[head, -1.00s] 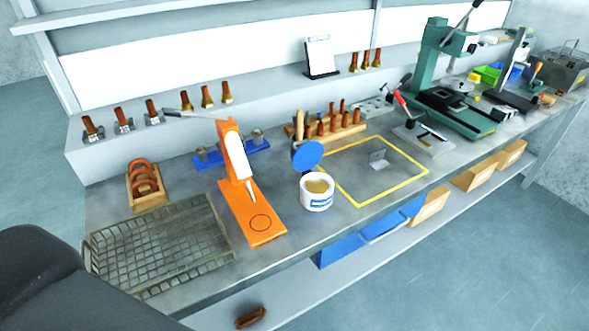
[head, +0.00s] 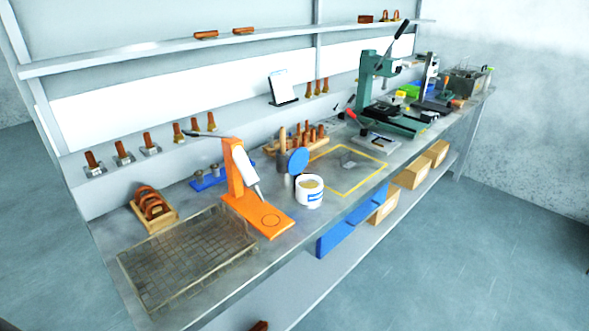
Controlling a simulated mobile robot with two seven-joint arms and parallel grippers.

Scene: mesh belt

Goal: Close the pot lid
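A white pot (head: 309,193) with a blue label stands on the grey workbench, right of the orange press. Its blue round lid (head: 298,161) stands raised at the pot's back left, so the pot is open and its tan contents show. Whether the lid is hinged to the pot cannot be told. Neither of my grippers is in view.
The orange press (head: 258,212) stands close to the pot's left. A wire mesh tray (head: 190,262) lies at the bench's front left. A yellow outlined area (head: 352,186) is right of the pot. A wooden rack (head: 297,147) and green press (head: 368,82) stand farther back.

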